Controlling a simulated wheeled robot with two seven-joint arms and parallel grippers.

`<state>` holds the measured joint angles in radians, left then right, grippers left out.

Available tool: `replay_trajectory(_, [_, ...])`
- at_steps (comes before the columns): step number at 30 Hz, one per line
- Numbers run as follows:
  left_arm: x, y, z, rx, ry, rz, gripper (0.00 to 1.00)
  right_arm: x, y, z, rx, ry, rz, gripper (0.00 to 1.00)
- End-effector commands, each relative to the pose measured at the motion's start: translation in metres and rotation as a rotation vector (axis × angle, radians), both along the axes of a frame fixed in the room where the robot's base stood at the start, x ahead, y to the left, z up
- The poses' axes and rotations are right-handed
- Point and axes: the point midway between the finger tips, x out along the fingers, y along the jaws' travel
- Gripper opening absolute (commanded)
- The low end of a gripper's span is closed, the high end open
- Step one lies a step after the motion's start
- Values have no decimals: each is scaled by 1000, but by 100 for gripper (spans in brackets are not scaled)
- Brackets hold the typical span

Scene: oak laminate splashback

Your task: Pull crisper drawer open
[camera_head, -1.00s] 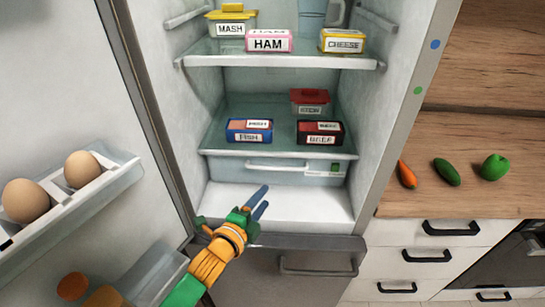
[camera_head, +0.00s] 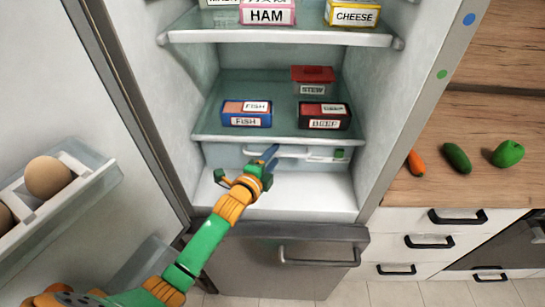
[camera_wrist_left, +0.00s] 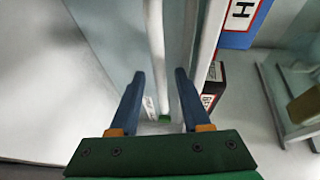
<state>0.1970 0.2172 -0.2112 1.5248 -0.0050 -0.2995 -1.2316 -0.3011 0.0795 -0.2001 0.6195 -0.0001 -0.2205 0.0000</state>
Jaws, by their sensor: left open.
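The crisper drawer (camera_head: 222,156) is a pale blue translucent front under the lower glass shelf, and it looks closed. Its white bar handle (camera_head: 295,154) is partly hidden behind my left gripper (camera_head: 270,157). The gripper is open, with its blue fingers at the handle. In the left wrist view, the drawer front (camera_wrist_left: 95,30) fills the middle and the handle (camera_wrist_left: 155,45) runs between the two spread fingers of the gripper (camera_wrist_left: 160,78). I cannot tell whether a finger touches the handle. My right gripper is not in view.
On the lower shelf (camera_head: 225,136) above stand the fish box (camera_head: 246,121), beef box (camera_head: 324,124) and stew tub (camera_head: 312,88). The open fridge door (camera_head: 45,80) with an egg rack (camera_head: 85,190) bounds the left. The fridge floor (camera_head: 310,195) before the drawer is clear.

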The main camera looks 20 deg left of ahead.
Motion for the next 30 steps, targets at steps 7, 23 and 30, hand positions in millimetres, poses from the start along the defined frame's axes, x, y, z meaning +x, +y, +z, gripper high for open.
replay_trajectory(7, [0, 0, 0, -1, 0, 0, 4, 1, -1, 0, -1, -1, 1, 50])
replay_trajectory(23, [0, 0, 0, -1, 0, 1, 0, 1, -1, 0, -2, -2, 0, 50])
replay_trajectory(30, [0, 0, 0, 0, 0, 1, 0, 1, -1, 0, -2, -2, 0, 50])
